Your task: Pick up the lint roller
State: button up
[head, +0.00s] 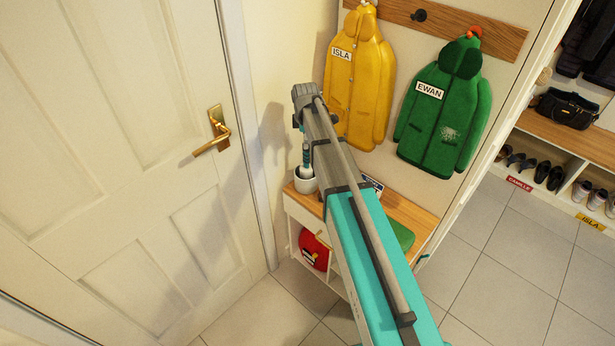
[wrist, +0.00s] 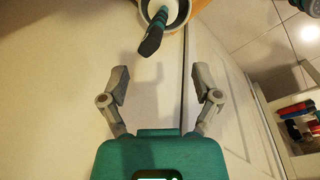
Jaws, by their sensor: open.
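The lint roller (wrist: 152,36) shows in the wrist view at the top, with a dark teal handle and a white part below it. It stands in a round white pot (wrist: 177,22) and its handle leans out over the rim. In the head view the roller (head: 306,154) shows partly beside my arm, in the white pot (head: 305,181) on a small cubby bench. My gripper (wrist: 163,84) is open and empty. Its fingers are apart from the handle, which lies ahead between their lines.
The wooden bench top (head: 408,212) holds a green cushion (head: 401,236). A red item (head: 314,250) sits in the cubby below. A yellow coat (head: 358,80) and a green coat (head: 445,105) hang behind. A white door (head: 110,170) stands left. The floor in front is clear.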

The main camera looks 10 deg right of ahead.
aim_at(306, 153)
jog(key=shift+w+f+b, duration=0.15)
jog(key=shift+f+b, duration=0.7)
jog(key=shift+f, duration=0.1)
jog(key=shift+w+f+b, duration=0.15)
jog(key=shift+f+b, duration=0.65)
jog(key=shift+f, duration=0.15)
jog(key=shift+f, duration=0.1)
jog(key=f+b, duration=0.1)
jog(key=w+f+b, duration=0.1)
jog(key=f+b, duration=0.1)
jog(key=shift+d+f, duration=0.15)
jog(key=shift+d, duration=0.05)
jog(key=shift+w+f+b, duration=0.15)
jog(key=shift+f+b, duration=0.65)
jog(key=shift+b, duration=0.25)
jog(key=shift+c, duration=0.3)
